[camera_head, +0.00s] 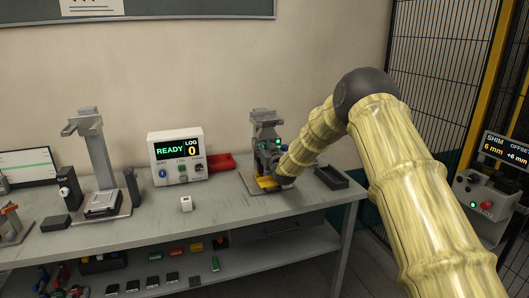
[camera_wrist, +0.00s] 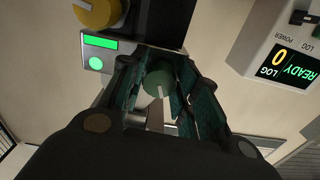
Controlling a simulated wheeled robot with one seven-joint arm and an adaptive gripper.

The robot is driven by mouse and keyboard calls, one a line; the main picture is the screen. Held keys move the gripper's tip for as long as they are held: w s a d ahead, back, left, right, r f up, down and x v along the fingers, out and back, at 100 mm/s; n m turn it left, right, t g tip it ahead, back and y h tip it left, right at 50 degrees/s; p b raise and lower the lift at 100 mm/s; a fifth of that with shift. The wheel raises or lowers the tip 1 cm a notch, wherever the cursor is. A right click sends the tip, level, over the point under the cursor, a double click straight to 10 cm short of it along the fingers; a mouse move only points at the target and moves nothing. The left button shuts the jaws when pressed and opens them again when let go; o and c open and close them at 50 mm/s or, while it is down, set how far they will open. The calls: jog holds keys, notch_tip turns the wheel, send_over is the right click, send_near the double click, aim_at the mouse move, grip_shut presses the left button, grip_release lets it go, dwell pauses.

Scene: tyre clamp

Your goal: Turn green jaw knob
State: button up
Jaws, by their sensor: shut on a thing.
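The green jaw knob (camera_wrist: 159,82) is round with a pale pointer line, in the middle of the wrist view. My gripper (camera_wrist: 160,88) has its dark fingers on both sides of the knob and is shut on it. The tyre clamp (camera_head: 264,130) stands on the bench in the head view, and my arm reaches to it from the right. The knob itself is hidden there behind my arm's end. A yellow knob (camera_wrist: 97,10) and a lit green panel (camera_wrist: 98,52) are on the clamp beside the green knob in the wrist view.
A dark tray (camera_head: 331,177) lies right of the clamp. A small white block (camera_head: 186,204) and a grey stand (camera_head: 96,160) are further left. The bench front (camera_head: 235,215) is mostly clear.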

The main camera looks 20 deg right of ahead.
jog(key=o, duration=1)
jog(key=s, duration=1.2)
jog(key=shift+d, duration=0.3)
jog(key=shift+f, duration=0.15)
